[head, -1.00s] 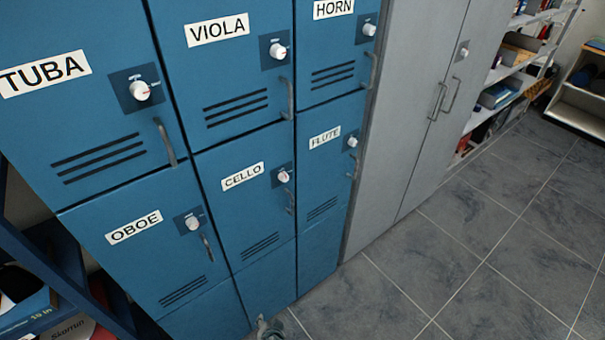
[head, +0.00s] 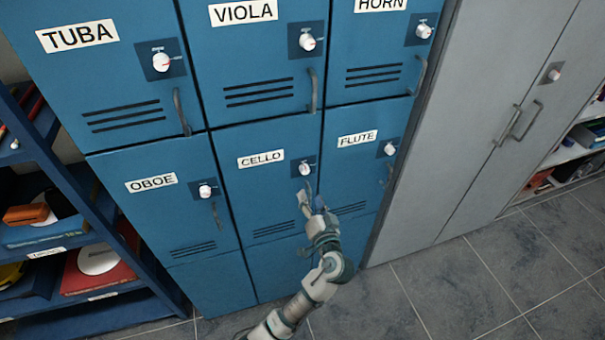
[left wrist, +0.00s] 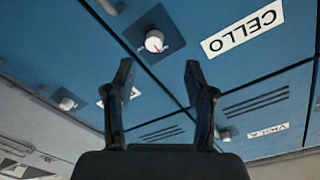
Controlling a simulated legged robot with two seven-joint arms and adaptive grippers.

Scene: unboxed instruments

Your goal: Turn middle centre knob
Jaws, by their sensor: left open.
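The CELLO door (head: 255,205) is in the centre column of the blue lockers, below the VIOLA door. Its white round knob (head: 305,168) sits on a dark square plate right of the label. My left gripper (head: 311,198) is just below this knob in the head view, open and empty. The left wrist view is upside down: the CELLO knob (left wrist: 154,40) shows beyond the open fingers (left wrist: 158,85), apart from them. The VIOLA knob (head: 307,43) is above and shows also in the left wrist view (left wrist: 226,135). The CELLO handle is hidden behind my gripper. My right gripper is not in view.
Neighbouring knobs are on the OBOE door (head: 205,190) and the FLUTE door (head: 389,149). Bar handles stick out from the doors. A grey cabinet (head: 470,120) stands at right, a blue shelf unit (head: 75,170) at left. The tiled floor (head: 440,290) is clear.

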